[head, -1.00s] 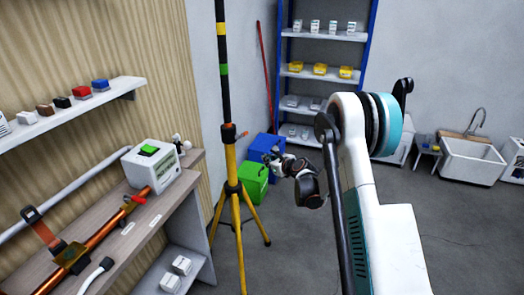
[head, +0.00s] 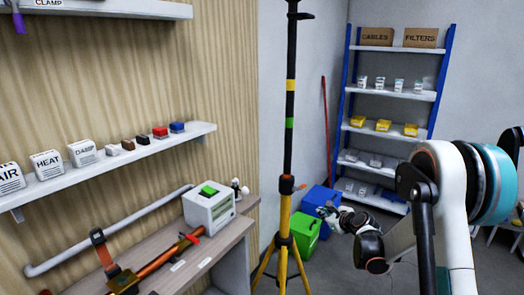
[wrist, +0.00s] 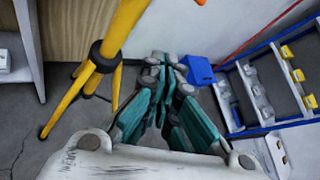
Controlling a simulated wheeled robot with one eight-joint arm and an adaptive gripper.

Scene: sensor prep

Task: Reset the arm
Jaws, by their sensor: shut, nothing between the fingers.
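My arm rises at the right of the head view, white with a teal ring at its joint. My gripper (head: 326,210) is at the far end of the arm, small in the head view, in front of the blue and green bins. In the wrist view my gripper (wrist: 168,62) points away from the camera, its teal fingers closed together with nothing between them. The yellow tripod pole stands to its left, apart from it.
The yellow and black tripod (head: 284,215) stands close left of the arm. A green bin (head: 304,235) and blue bin (head: 320,198) sit behind my gripper. A blue-framed shelf (head: 393,93) stands at the back. A workbench (head: 225,240) with a white device (head: 208,208) is at left.

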